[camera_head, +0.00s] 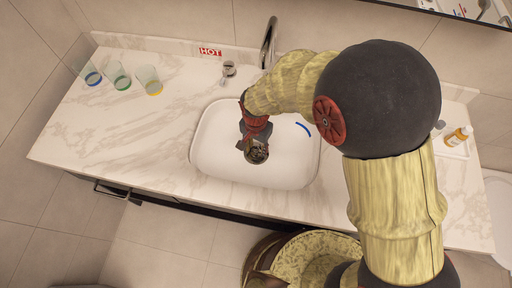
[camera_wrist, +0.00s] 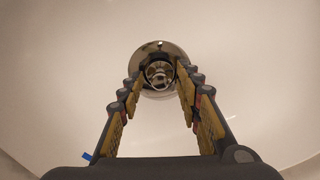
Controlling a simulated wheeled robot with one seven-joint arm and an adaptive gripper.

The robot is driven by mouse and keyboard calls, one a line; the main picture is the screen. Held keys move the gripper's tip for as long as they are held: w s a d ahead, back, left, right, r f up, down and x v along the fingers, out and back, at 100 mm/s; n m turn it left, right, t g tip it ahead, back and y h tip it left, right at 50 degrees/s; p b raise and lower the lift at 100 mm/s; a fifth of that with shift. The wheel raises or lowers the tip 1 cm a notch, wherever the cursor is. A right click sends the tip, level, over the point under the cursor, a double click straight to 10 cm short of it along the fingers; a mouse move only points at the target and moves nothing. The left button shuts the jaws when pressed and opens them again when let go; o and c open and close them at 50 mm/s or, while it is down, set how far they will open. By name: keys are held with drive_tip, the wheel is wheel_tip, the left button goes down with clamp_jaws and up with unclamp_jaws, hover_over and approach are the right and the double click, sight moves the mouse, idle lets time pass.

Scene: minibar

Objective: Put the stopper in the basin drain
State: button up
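The white basin (camera_head: 205,150) has a round metal drain (camera_head: 257,158) at its middle. In the wrist view the drain's shiny flange (camera_wrist: 160,46) lies straight ahead. My gripper (camera_head: 250,144) reaches down into the basin over the drain, partly covering it. Its two fingers (camera_wrist: 162,68) stand apart, their tips on either side of a round shiny metal piece (camera_wrist: 159,74) in line with the drain. This piece may be the stopper. I cannot tell whether the tips touch it, or whether it is seated or held. I see no separate stopper elsewhere.
A tall tap (camera_head: 268,42) and a small metal knob (camera_head: 229,68) stand behind the basin. Three glasses (camera_head: 119,76) are at the left of the marble counter (camera_head: 120,135). A small bottle (camera_head: 458,136) stands on the right. A blue curved mark (camera_head: 303,129) shows in the basin.

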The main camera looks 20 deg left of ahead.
sight(256, 149)
wheel_tip(256, 149, up, 12)
drive_tip(key=p, duration=0.4)
drive_tip(key=shift+f, duration=0.15)
drive_tip(key=w+d+r+t+y, duration=0.1)
drive_tip(key=w+d+r+t, duration=0.1)
drive_tip(key=d+r, duration=1.45)
drive_tip(key=s+d+r+t, duration=0.1)
drive_tip(key=s+d+r, duration=0.1)
drive_tip(key=d, duration=0.3)
drive_tip(key=s+d+r+n+t, duration=0.1)
drive_tip(key=s+d+r, duration=0.2)
drive_tip(key=s+d, duration=0.2)
drive_tip(key=s+d+r+n+t+h, duration=0.1)
drive_tip(key=s+d+r, duration=0.2)
drive_tip(key=d, duration=0.2)
drive_tip(key=shift+s+d+t, duration=0.3)
drive_tip(key=shift+d, duration=0.1)
drive_tip(key=shift+a, duration=0.1)
